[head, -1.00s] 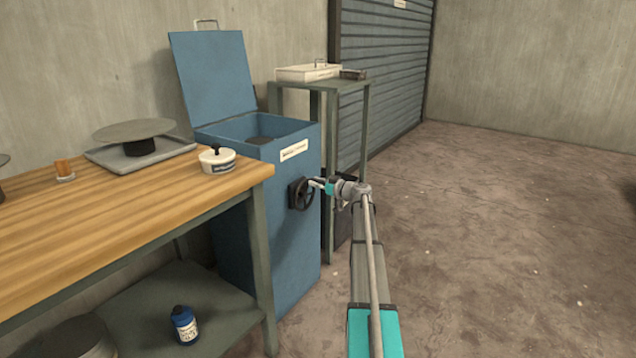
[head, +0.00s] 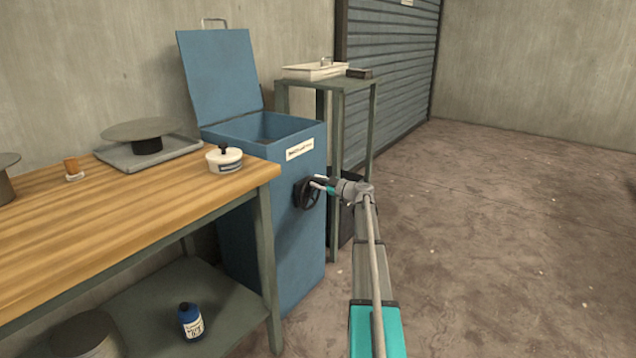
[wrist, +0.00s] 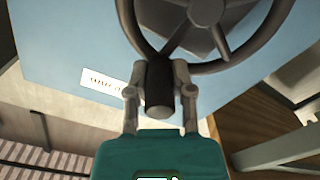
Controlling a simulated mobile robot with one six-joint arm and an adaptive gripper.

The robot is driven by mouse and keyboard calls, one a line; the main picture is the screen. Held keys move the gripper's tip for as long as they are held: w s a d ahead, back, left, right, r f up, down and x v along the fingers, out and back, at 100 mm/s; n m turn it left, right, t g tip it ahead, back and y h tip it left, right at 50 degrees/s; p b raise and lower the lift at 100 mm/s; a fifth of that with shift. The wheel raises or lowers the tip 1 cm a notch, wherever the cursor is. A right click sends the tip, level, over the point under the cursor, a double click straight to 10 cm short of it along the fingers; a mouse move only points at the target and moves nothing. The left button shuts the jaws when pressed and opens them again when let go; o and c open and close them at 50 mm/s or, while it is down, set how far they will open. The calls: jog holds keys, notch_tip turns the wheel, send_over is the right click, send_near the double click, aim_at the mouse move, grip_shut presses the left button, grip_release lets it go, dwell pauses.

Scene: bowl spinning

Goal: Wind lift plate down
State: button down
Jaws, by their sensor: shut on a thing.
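A blue cabinet (head: 265,215) stands beside the bench with its lid (head: 220,75) open and tilted back. A black handwheel (head: 305,195) is on its side, and the wheel's rim and spokes (wrist: 210,12) fill the top of the wrist view. My gripper (head: 326,186) is at the wheel. In the wrist view my gripper (wrist: 158,95) is shut on the wheel's dark handle (wrist: 159,88), one finger on each side. The lift plate cannot be made out clearly; the inside of the cabinet shows only as a dark opening.
A wooden bench (head: 120,225) at left holds a turntable (head: 142,130) on a tray, a white lidded pot (head: 224,160) and a small orange-brown item. A blue bottle (head: 190,320) stands on its lower shelf. A tall green stand (head: 345,84) is behind the cabinet. The floor at right is clear.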

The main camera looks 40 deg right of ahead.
jog(key=shift+c, duration=2.4)
grip_release()
jog(key=shift+s, duration=0.15)
jog(key=v, duration=1.1)
jog(key=shift+s, duration=0.35)
jog(key=shift+d, duration=0.15)
jog(key=shift+s, duration=0.1)
